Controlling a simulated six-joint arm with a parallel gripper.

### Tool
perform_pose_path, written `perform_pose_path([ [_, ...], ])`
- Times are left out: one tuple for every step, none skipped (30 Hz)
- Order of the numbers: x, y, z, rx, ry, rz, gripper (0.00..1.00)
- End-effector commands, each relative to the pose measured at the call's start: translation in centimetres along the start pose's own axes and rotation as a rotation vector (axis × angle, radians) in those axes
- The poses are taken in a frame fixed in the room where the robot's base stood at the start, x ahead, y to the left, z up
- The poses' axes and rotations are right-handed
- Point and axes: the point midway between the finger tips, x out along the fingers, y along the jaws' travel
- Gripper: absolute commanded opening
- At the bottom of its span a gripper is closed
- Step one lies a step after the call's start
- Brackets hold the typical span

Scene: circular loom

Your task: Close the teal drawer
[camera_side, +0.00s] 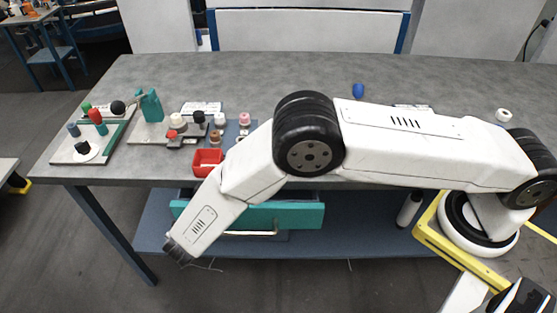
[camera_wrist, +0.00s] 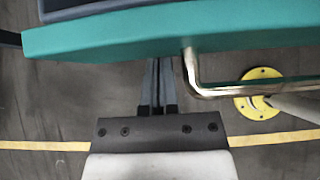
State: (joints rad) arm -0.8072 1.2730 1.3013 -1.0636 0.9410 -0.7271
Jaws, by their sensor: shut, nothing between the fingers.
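The teal drawer (camera_side: 302,214) hangs under the grey table and stands open, pulled out toward the front. My arm crosses in front of it in the side view and hides part of its face. A pale metal bar handle (camera_side: 250,233) runs along its front. In the wrist view the teal front (camera_wrist: 150,35) spans the top, with the bent handle (camera_wrist: 210,91) to the right of my fingers. My gripper (camera_side: 180,250) is low at the drawer's left front. Its fingers (camera_wrist: 157,75) are together and empty, pointing at the drawer front; I cannot tell whether they touch it.
The grey table (camera_side: 225,80) carries small coloured parts, a red bin (camera_side: 207,162) and a blue object (camera_side: 358,91). A blue lower shelf (camera_side: 375,240) holds a white bottle (camera_side: 409,209). The floor in front of the drawer is clear.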

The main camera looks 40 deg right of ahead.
Motion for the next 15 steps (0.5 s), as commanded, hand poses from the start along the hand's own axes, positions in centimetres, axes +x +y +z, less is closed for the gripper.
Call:
perform_pose_path([
  [0.0, 0.0, 0.0, 0.000, 0.000, 0.000, 0.00],
  [0.0, 0.0, 0.0, 0.000, 0.000, 0.000, 0.00],
  [0.0, 0.0, 0.0, 0.000, 0.000, 0.000, 0.00],
  [0.0, 0.0, 0.0, 0.001, 0.000, 0.000, 0.00],
  [0.1, 0.0, 0.1, 0.001, 0.000, -0.001, 0.00],
  [0.3, 0.0, 0.3, 0.001, 0.000, -0.001, 0.00],
  [0.5, 0.0, 0.5, 0.001, 0.000, -0.001, 0.00],
  [0.7, 0.0, 0.7, 0.002, 0.000, -0.002, 0.00],
  [1.1, 0.0, 1.1, 0.003, 0.000, -0.003, 0.00],
  [1.5, 0.0, 1.5, 0.004, 0.000, -0.004, 0.00],
  [1.8, 0.0, 1.8, 0.004, -0.001, -0.003, 0.00],
  [2.3, 0.0, 2.3, 0.004, -0.001, -0.003, 0.00],
  [2.6, 0.0, 2.6, 0.004, -0.001, -0.003, 0.00],
  [2.8, 0.0, 2.8, 0.004, -0.001, -0.002, 0.00],
  [3.1, 0.0, 3.1, 0.003, 0.000, -0.002, 0.00],
])
